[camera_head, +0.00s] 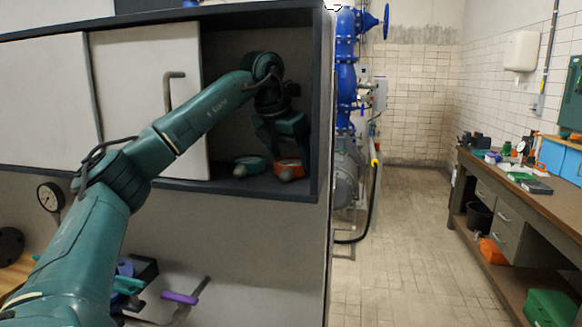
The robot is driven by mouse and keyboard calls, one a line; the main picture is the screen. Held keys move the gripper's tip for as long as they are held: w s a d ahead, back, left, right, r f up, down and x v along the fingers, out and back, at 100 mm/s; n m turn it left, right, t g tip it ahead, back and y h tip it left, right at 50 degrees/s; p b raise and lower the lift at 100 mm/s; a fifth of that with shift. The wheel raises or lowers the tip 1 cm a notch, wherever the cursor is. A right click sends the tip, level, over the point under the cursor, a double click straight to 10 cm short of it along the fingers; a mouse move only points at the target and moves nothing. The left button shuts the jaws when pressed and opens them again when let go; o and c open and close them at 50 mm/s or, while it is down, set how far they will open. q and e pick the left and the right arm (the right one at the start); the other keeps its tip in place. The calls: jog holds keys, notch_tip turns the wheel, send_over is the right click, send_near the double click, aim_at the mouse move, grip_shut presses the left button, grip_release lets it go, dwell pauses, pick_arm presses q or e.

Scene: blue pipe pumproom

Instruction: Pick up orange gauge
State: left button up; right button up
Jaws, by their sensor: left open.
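The orange gauge (290,165) lies on the floor of the open cabinet compartment, at its right side. A teal gauge (247,162) lies just left of it. My left arm comes in from the left and bends down into the compartment. My left gripper (285,152) is open and points down directly over the orange gauge, with its fingers close to it. The fingers partly cover the gauge, and I cannot tell whether they touch it. My right gripper is not in view.
The compartment has a dark frame (323,110) at right and a white sliding door (150,90) with a handle at left. A pressure gauge (50,196) and a purple-handled lever (180,298) sit below. Blue pipes (347,70) and a workbench (520,200) stand beyond. The tiled aisle is clear.

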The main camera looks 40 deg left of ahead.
pick_arm(q)
jog(key=shift+c, duration=0.4)
jog(key=c, duration=0.6)
jog(key=shift+c, duration=0.2)
jog(key=shift+r, duration=0.1)
